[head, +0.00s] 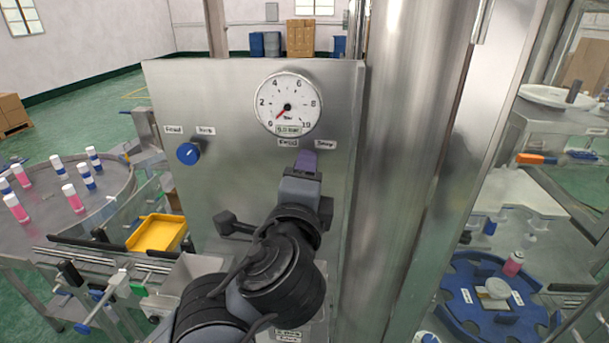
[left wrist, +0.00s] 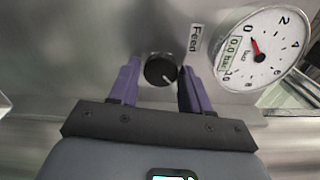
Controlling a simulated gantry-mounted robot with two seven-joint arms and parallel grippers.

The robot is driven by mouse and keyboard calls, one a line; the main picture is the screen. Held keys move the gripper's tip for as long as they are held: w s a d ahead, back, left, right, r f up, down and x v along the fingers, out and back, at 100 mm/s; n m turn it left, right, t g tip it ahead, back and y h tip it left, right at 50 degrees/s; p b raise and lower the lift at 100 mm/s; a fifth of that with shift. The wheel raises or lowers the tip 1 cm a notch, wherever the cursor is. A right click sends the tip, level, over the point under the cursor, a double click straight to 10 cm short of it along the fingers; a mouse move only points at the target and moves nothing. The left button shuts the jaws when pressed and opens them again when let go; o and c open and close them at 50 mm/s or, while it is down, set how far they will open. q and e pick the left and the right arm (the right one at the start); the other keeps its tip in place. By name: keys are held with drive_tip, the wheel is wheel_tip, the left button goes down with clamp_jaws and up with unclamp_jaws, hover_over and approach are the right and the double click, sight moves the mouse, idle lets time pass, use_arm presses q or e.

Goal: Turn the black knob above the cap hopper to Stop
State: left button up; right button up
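The black knob (left wrist: 160,70) sits on the steel panel between the two purple fingers of my left gripper (left wrist: 161,75) in the left wrist view. A white mark on the knob points to the lower right, away from the "Feed" label (left wrist: 195,38). In the head view my left gripper (head: 306,160) is at the panel under the "Feed" and "Stop" (head: 325,145) labels and hides the knob. The "Stop" label is not visible in the left wrist view. My right gripper is not in view.
A round pressure gauge (head: 288,104) is above the gripper. A blue knob (head: 188,153) with its own labels is left on the panel (head: 230,190). A steel column (head: 400,150) stands close on the right. A yellow tray (head: 157,233) is lower left.

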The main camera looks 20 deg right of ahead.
use_arm(q)
drive_tip(key=shift+o, duration=1.2)
drive_tip(key=shift+s, duration=0.1)
drive_tip(key=b+v, duration=0.1)
drive_tip(key=v, duration=0.9)
drive_tip(key=shift+s+a, duration=0.15)
drive_tip(key=shift+s, duration=0.2)
drive_tip(key=shift+r, duration=0.1)
